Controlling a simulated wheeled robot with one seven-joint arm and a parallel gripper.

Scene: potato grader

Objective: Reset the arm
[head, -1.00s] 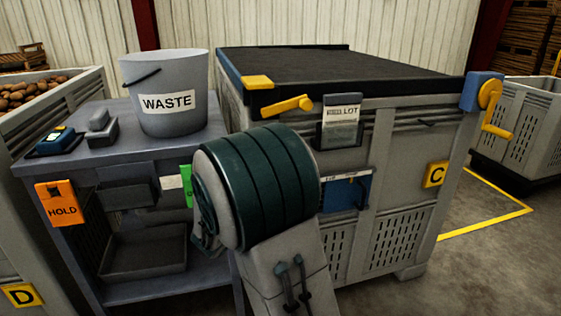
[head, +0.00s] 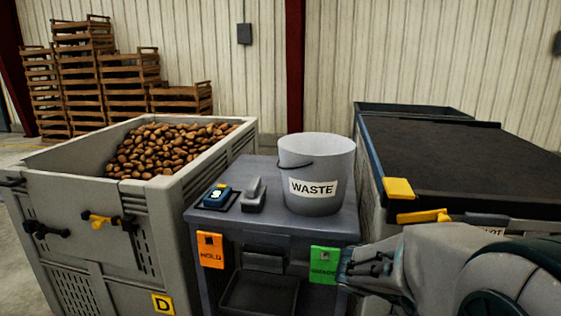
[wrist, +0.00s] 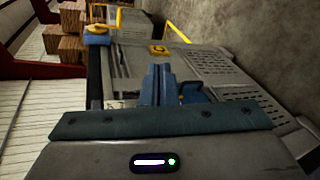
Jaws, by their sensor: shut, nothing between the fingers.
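My arm (head: 440,268) reaches in from the lower right of the head view, folded in front of the crate with the dark belt top. My gripper (wrist: 158,72) shows in the wrist view as two blue fingers close together, shut and empty. In the head view I cannot make out the fingertips clearly.
A grey bench (head: 270,225) carries a WASTE bucket (head: 318,165) and a blue device (head: 217,195). Orange HOLD (head: 210,250) and green (head: 324,265) tags hang on its front. A potato crate (head: 100,200) is at left. The belt-topped crate (head: 398,188) stands close to my arm.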

